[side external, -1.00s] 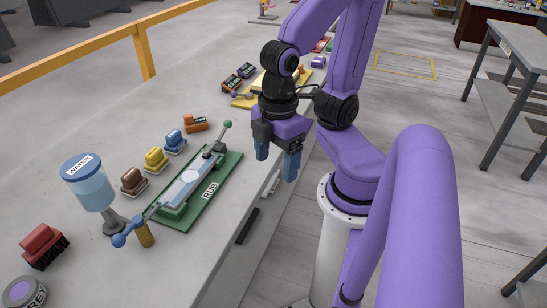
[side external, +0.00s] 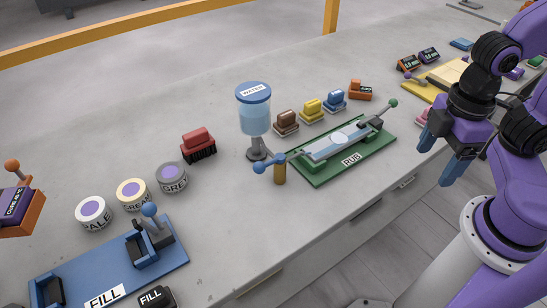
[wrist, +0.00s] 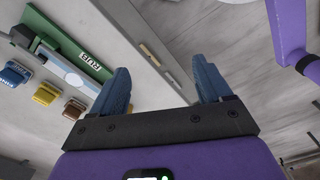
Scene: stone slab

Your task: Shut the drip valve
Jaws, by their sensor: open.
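The water jar (side external: 254,112), with a blue lid marked WATER, stands on a dark stem on the slab. Beside its base is a blue lever with round ends (side external: 268,166) on a short brass post (side external: 280,174); this looks like the drip valve. Whether it is open or shut I cannot tell. My gripper (side external: 440,155) is open and empty, with blue fingers pointing down, to the right of the green RUB board. In the wrist view my gripper (wrist: 162,70) has its fingers wide apart with nothing between them; the valve is not clearly visible there.
The green RUB board (side external: 320,179) holds a pale stone strip and a green-knobbed lever. Several coloured brushes (side external: 312,110) stand behind it. A red brush (side external: 198,143), round tins (side external: 132,193) and a blue FILL fixture (side external: 75,278) are at left. Clear slab lies in front.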

